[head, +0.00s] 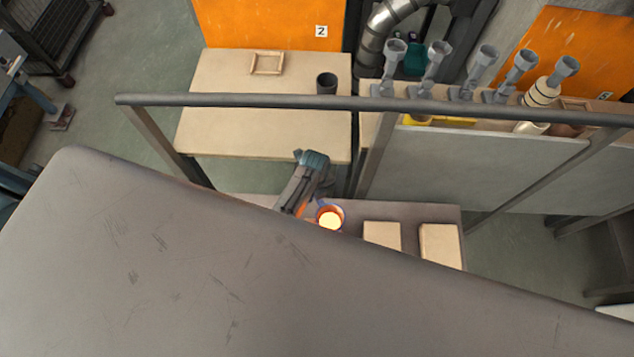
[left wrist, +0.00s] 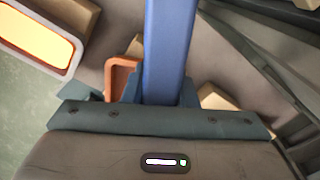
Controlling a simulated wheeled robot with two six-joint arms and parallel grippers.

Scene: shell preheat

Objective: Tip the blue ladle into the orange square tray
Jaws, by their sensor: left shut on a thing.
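The blue ladle shows in the left wrist view as a straight blue handle (left wrist: 168,50) running up out of the frame; its bowl is not in that view. My left gripper (head: 317,167) is shut on this handle. In the head view a round glowing vessel (head: 330,218) with an orange rim and a little blue at its left sits just below the gripper; I cannot tell whether it is the ladle's bowl. The orange square tray (left wrist: 112,76) seems to be the orange rim left of the handle, partly hidden by my gripper. My right gripper is not in view.
A glowing pan with a pale wall (left wrist: 75,58) lies at the wrist view's upper left. Pale blocks (head: 381,234) stand right of the glowing vessel. A large grey surface (head: 200,270) hides the foreground. A dark rail (head: 250,100) crosses before a table with a black cup (head: 327,84).

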